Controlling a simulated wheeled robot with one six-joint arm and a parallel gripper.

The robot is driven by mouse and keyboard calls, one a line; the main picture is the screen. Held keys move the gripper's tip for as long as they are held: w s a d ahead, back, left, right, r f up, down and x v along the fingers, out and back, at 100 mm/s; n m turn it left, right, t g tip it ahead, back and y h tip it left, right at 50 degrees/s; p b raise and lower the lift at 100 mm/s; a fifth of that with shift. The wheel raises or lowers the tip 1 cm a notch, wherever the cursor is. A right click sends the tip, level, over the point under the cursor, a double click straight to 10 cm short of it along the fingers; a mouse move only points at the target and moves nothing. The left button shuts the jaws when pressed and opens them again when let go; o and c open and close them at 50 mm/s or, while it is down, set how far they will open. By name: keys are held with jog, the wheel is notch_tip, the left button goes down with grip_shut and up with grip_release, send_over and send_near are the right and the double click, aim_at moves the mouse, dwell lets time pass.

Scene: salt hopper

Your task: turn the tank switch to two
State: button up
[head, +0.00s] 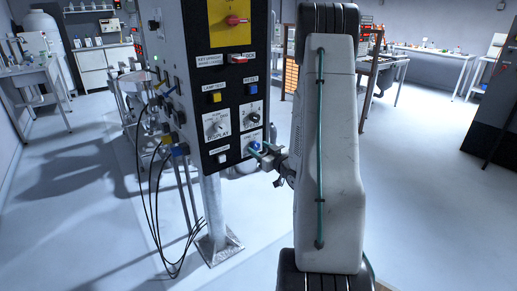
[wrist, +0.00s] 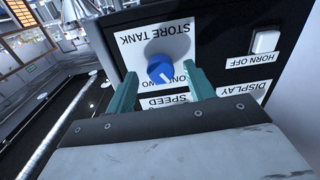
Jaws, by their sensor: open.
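The tank switch is a blue round knob (wrist: 160,69) on a white plate (wrist: 157,42) lettered STORE TANK, which appears upside down in the wrist view. A pale mark on the knob points to the lower right in that view. Small position lettering lies below the knob, partly hidden by the fingers. My gripper (wrist: 163,76) is open, with one green finger on each side of the knob; I cannot tell whether either touches it. In the head view my gripper (head: 262,153) is at the panel's lower right, over the blue knob (head: 254,146).
The black panel (head: 231,106) also carries a display dial (head: 216,126), a speed dial (head: 253,118), a yellow lamp-test button (head: 215,97), a blue reset button (head: 250,89) and a red main switch (head: 236,20). A white horn-off button (wrist: 265,42) is close by. Black cables (head: 153,205) hang at left.

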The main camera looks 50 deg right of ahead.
jog(key=shift+w+d, duration=0.15)
jog(key=shift+w, duration=0.55)
jog(key=c, duration=1)
